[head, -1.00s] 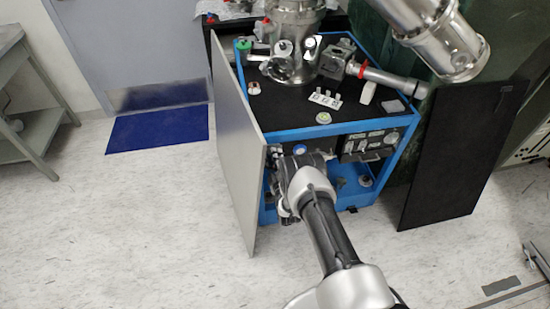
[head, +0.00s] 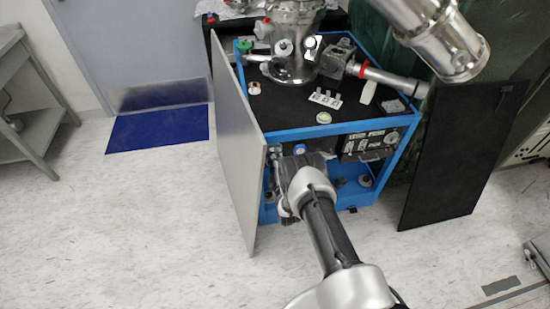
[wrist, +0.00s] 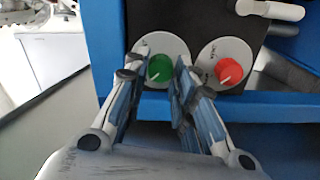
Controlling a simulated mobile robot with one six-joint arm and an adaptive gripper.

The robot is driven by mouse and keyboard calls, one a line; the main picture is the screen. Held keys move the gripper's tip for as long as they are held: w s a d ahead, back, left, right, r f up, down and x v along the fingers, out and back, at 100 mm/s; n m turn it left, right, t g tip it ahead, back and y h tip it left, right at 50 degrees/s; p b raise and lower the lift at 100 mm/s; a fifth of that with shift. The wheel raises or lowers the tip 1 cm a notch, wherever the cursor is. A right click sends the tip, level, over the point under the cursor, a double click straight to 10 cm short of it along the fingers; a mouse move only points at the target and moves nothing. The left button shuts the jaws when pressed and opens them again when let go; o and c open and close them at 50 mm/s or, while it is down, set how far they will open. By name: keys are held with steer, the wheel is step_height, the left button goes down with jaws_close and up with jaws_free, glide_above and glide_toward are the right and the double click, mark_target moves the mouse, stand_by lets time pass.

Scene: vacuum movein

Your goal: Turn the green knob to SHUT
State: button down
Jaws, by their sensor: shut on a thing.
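The green knob (wrist: 160,68) sits on a round white dial plate (wrist: 150,44) in the wrist view. A pale pointer mark shows on the knob, but any lettering on its plate is too small or hidden to read. My gripper (wrist: 162,65) has one finger on each side of the green knob and is shut on it. In the head view, my wrist (head: 305,180) is at the front left of the blue cart, and it hides the green knob there.
A red knob (wrist: 229,70) on its own white plate is close to the right of my fingers. A blue frame bar (wrist: 270,108) runs below the knobs. In the head view, an open grey door panel (head: 240,165) stands just left of my wrist. Floor in front is clear.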

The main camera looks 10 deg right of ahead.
steer(key=c, duration=1.3)
jaws_free()
steer(key=shift+c, duration=0.2)
steer(key=s, duration=1.2)
